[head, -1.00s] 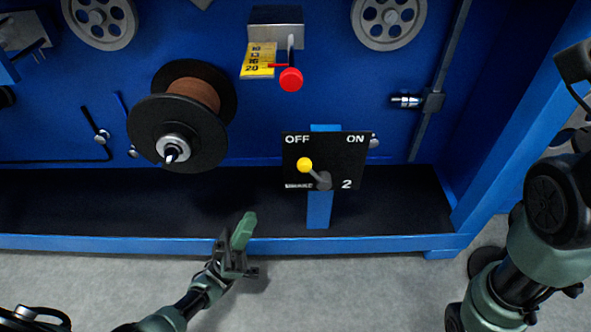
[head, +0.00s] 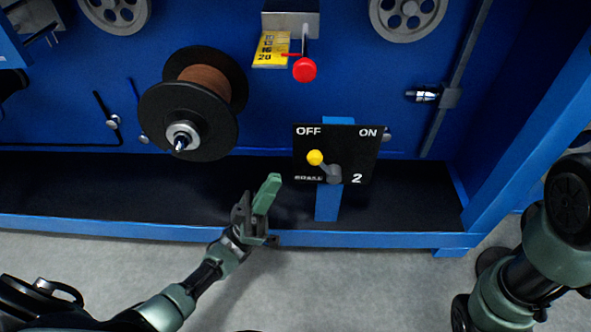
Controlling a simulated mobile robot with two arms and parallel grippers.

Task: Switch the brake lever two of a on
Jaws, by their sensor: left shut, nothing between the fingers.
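The brake lever (head: 325,167) has a yellow knob and a grey arm on a black plate (head: 355,150) marked OFF, ON and 2. The knob (head: 315,158) leans up and left, to the OFF side. The plate is mounted on a blue post (head: 328,207). My left gripper (head: 271,184) is shut and empty, to the left of the plate and a little lower than the knob, apart from both in the picture. My right arm shows at the right edge, but its gripper is not in view.
A black spool (head: 160,110) with brown wire is on the blue machine at the left. A red knob (head: 305,70) with a yellow scale (head: 272,47) hangs above the plate. The machine's blue bottom rail (head: 380,240) runs below. The dark trough around the post looks clear.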

